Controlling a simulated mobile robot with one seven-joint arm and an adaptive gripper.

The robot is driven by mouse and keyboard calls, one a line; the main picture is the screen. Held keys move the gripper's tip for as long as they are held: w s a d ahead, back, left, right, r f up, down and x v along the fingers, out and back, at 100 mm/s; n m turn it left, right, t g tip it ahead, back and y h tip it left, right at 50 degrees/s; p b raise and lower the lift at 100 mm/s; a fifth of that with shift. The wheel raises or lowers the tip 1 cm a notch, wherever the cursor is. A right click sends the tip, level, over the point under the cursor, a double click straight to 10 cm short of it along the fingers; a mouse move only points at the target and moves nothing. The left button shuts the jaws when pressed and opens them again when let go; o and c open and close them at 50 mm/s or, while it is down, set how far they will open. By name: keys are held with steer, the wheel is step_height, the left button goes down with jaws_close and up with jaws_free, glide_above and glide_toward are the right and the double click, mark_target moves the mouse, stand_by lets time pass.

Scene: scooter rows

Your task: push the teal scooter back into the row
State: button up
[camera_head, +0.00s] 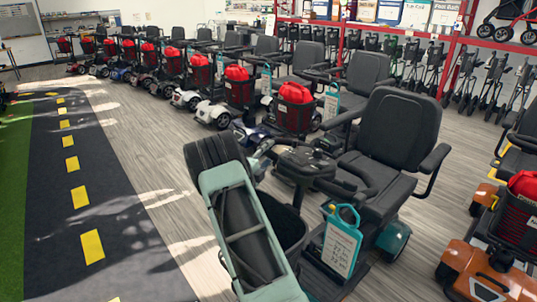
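The teal scooter (394,236) stands at the near middle right, with a black seat and backrest, teal bodywork low at the rear and a dark tiller with handlebars. A teal-framed card (341,243) hangs at its front. My pale green and black arm rises across the lower middle, hiding part of the scooter's front and basket. Beyond the elbow the arm reaches toward the tiller. My gripper (290,160) seems to be at the tiller head, dark against dark; I cannot tell its finger state or whether it touches.
A row of scooters with red bags (295,93) runs back to the far left. An orange scooter (492,273) stands close at the right. Walkers (467,75) and a red shelf rack line the back. The wood floor and dark track (82,200) at left are clear.

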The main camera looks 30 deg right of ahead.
steer(key=shift+c, duration=0.3)
jaws_close()
